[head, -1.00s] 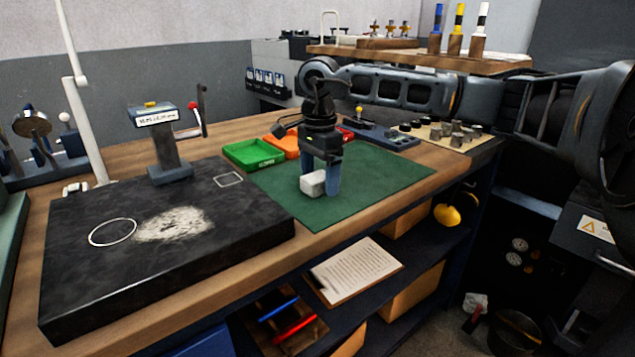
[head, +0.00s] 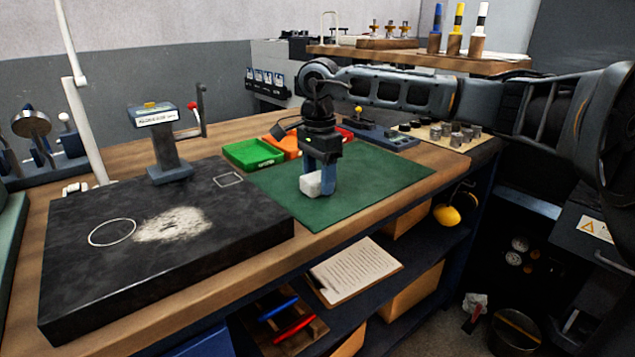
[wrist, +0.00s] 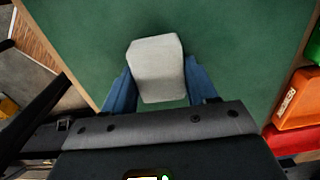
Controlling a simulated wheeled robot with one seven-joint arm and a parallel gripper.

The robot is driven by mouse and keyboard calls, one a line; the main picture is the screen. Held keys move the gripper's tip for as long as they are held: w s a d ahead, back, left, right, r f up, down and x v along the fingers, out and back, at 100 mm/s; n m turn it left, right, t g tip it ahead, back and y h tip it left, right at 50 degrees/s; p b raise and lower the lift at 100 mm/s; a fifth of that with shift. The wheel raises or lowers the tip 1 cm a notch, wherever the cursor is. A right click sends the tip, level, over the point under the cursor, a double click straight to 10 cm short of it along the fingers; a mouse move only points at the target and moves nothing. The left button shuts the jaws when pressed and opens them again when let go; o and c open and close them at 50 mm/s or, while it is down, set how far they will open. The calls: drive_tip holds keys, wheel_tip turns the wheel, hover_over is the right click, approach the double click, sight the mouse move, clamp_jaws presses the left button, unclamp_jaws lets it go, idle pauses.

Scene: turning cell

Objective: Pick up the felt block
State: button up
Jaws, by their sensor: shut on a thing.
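The felt block (head: 311,184) is a small whitish block with cut corners. It is on or just above the green mat (head: 375,185); I cannot tell whether it touches the mat. My gripper (head: 320,178) points down over the mat with its blue fingers shut on the block. In the wrist view the block (wrist: 157,68) sits between the two blue fingertips (wrist: 158,88), one on each side, and sticks out beyond them.
A black surface plate (head: 110,260) with a chalky patch lies left of the mat. A green tray (head: 252,153) and an orange tray (head: 284,146) stand behind the mat. The mat's right part is clear. A clipboard (head: 355,270) lies on the shelf below.

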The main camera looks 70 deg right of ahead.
drive_tip(key=shift+r, duration=0.15)
drive_tip(key=shift+r, duration=0.3)
drive_tip(key=r, duration=0.3)
drive_tip(key=shift+s+d+r+b, duration=0.25)
drive_tip(key=shift+s+r+b, duration=0.05)
drive_tip(key=shift+s+b, duration=0.1)
drive_tip(key=s+d+r, duration=0.3)
drive_tip(key=s+r, duration=0.3)
drive_tip(key=s, duration=0.4)
drive_tip(key=shift+d+r+b, duration=0.25)
drive_tip(key=shift+d+b, duration=0.15)
drive_tip(key=shift+b, duration=0.05)
